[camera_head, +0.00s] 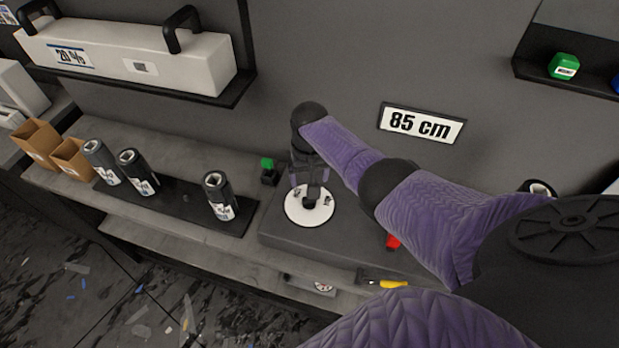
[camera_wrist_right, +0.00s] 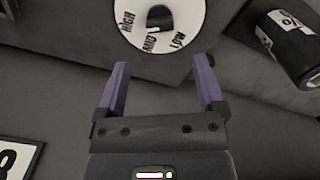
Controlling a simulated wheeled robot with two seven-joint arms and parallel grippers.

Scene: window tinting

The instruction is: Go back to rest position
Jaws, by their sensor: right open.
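My right gripper (camera_head: 312,196) is over the white round dial (camera_head: 296,210) on the grey raised block in the head view. In the right wrist view the two purple fingers of my right gripper (camera_wrist_right: 162,65) are spread apart with nothing between them. The dial (camera_wrist_right: 190,22) shows beyond the fingertips there, with HIGH, MID and LOW on it and a dark knob in its middle. The fingers look clear of the knob. My left gripper is not in view.
Black labelled cylinders (camera_head: 221,197) stand on a dark mat left of the block. A small green item (camera_head: 267,165) is behind the dial, and a red one (camera_head: 393,242) is right of it. A yellow-handled tool (camera_head: 392,284) lies near the front. An "85 cm" sign (camera_head: 421,124) is on the wall.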

